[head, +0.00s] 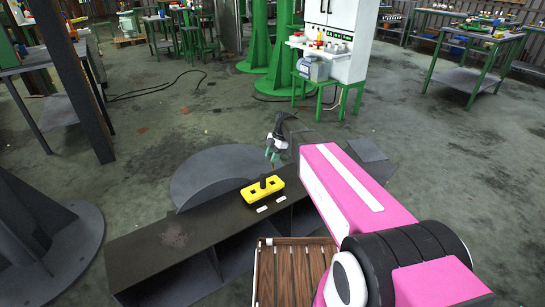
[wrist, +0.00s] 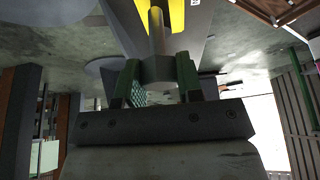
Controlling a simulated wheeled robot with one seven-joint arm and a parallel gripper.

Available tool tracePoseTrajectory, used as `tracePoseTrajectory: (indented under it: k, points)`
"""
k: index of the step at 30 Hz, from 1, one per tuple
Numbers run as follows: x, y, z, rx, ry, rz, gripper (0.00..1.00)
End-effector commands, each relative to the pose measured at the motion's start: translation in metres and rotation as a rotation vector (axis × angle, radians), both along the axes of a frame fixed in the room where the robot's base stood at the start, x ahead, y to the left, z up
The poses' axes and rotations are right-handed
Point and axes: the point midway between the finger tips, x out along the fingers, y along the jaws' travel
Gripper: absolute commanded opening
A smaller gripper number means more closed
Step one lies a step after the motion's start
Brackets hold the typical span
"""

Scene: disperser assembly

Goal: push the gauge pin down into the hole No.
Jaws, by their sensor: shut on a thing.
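The yellow block (head: 262,192) lies on the dark bench top, with dark square openings and a dark upright piece in its middle. Part of it also shows at the top of the wrist view (wrist: 180,18). My gripper (head: 272,153) is above the block's back edge, pointing down. In the wrist view its green-padded fingers (wrist: 157,78) are shut on the grey gauge pin (wrist: 157,45), whose thin end points toward the yellow block. Whether the pin's tip is in a hole or above it, I cannot tell. No hole number is readable.
The dark bench (head: 150,252) has free room to the left of the block. Two small white labels lie in front of the block, one of them at the left (head: 262,209). A brown slatted crate (head: 292,275) stands in front of the bench.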

Motion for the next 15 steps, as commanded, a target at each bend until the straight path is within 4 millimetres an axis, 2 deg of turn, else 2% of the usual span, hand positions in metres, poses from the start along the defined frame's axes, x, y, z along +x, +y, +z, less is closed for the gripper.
tracePoseTrajectory:
  k: [15]
  points:
    - [0.0009,-0.0013,-0.0036,0.004,0.003,-0.001,0.02]
